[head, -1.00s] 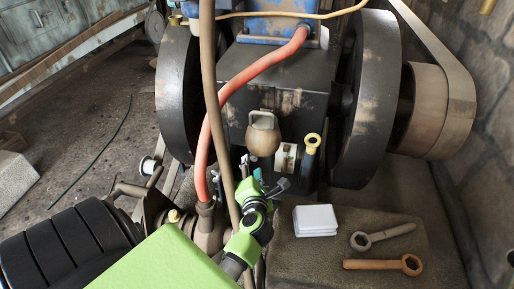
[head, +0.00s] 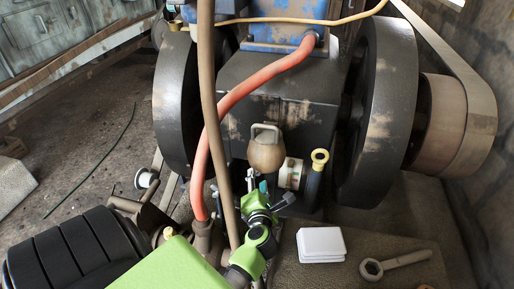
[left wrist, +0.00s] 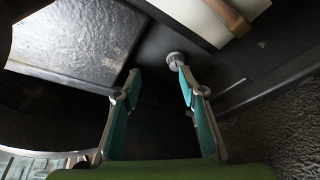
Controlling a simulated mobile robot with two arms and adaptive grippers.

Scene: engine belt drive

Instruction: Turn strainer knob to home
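My left gripper (head: 257,184) is in front of the dark engine block, low in the head view, beside the red hose. In the left wrist view my left gripper (left wrist: 157,80) is open, its two teal-padded fingers apart with nothing between the pads. A small round grey knob (left wrist: 175,60) shows just beyond the right fingertip, very near or touching it; I cannot tell which. It looks like the strainer knob, but its turn position is not readable. In the head view I cannot make out this knob near the gripper. My right gripper is not in view.
A red hose (head: 252,92) and a brown upright pipe (head: 208,100) run close to my left arm. A tan bulb-shaped part (head: 266,155) hangs above the gripper. Big flywheels (head: 378,110) flank the engine. A white box (head: 321,242) and a wrench (head: 397,263) lie on the right slab.

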